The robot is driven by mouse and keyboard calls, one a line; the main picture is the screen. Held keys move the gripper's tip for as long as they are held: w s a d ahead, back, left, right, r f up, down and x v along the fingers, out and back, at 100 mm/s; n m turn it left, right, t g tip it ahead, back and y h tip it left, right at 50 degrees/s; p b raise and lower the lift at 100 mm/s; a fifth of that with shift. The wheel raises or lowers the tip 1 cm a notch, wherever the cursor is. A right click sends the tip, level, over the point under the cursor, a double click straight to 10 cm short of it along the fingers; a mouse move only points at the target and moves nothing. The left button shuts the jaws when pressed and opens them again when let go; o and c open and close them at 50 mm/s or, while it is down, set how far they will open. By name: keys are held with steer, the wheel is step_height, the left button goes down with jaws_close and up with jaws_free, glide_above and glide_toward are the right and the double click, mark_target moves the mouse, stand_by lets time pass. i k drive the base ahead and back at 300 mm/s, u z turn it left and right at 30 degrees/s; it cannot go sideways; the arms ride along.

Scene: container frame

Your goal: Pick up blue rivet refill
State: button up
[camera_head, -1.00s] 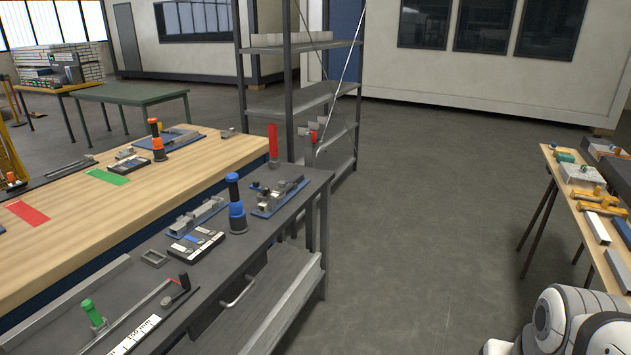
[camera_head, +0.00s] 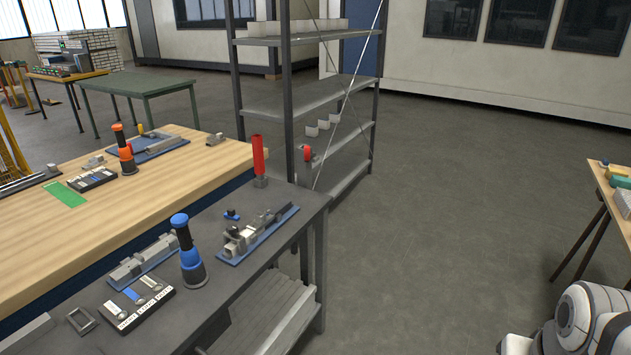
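A black upright tool with a blue top and blue middle (camera_head: 188,250) stands on the dark grey workbench top. A small blue piece (camera_head: 232,214) lies behind and to its right, near a grey metal fixture on a blue plate (camera_head: 258,235). A tray (camera_head: 138,304) with several small compartments, one with a blue part, lies in front of the blue-topped tool. I cannot tell which of these blue things is the rivet refill. My gripper is not in view; only white and grey parts of my arm show at the lower right.
A red upright handle (camera_head: 259,160) stands at the bench's back right corner. A wooden bench (camera_head: 120,215) adjoins on the left, with an orange-and-black tool (camera_head: 124,150). Metal shelving (camera_head: 315,100) stands behind. Another table (camera_head: 612,195) is at right. The floor (camera_head: 450,200) between is clear.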

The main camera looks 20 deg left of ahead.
mark_target(231, 214)
steer(key=z, duration=0.05)
steer(key=i, duration=1.5)
steer(key=u, duration=1.95)
steer(key=i, duration=1)
